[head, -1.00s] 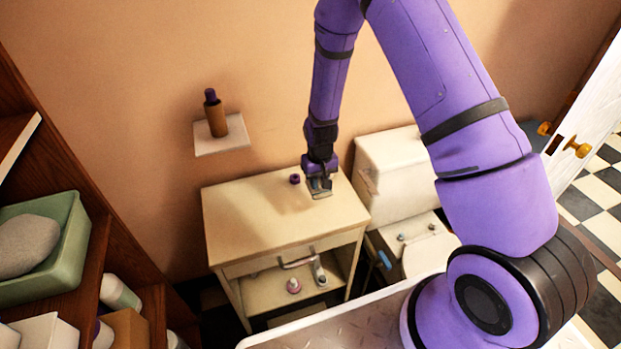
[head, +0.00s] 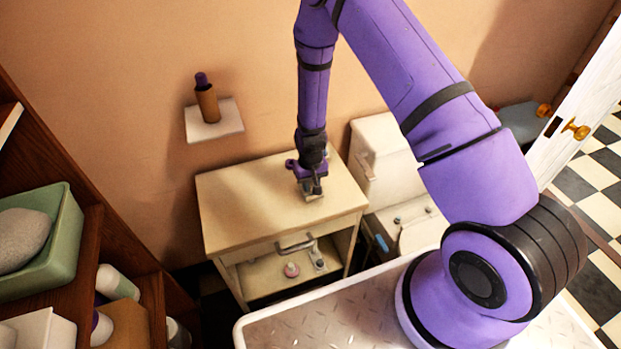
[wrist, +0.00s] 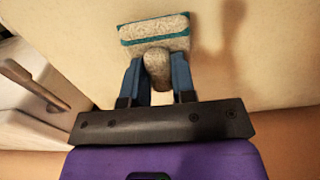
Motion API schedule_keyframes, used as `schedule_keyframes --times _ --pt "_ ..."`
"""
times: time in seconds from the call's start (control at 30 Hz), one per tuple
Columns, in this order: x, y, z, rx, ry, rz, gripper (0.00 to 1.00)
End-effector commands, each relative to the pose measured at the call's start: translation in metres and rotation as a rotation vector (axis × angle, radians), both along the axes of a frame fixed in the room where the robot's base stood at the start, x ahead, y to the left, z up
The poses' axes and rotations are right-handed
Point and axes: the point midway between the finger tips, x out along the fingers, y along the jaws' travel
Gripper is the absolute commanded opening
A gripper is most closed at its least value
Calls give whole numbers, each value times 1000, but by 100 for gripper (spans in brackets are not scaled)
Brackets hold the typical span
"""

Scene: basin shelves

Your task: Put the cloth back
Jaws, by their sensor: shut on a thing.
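My gripper (wrist: 157,75) is shut on a beige-grey, speckled cloth (wrist: 155,36) with a teal stripe. Part of the cloth bunches between the two blue-grey fingers and the rest spreads beyond the fingertips. In the head view my gripper (head: 311,186) points down at the right half of the small cabinet's pale top (head: 245,200). The cloth is too small and too covered there to make out well. I cannot tell whether it touches the top or hangs just above it.
A toilet (head: 385,165) stands right of the cabinet. A small wall shelf (head: 215,125) holds a brown bottle (head: 207,103). Dark wooden shelves at the left hold a green basin (head: 65,250) with a grey lump (head: 22,238). The cabinet top's left half is clear.

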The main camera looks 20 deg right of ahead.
Motion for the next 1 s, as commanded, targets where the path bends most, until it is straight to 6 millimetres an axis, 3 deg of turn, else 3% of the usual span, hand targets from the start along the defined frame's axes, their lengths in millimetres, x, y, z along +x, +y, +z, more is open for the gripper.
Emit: schedule_keyframes --times 1.0 --pt "0 0 -11 0 1 1 0"
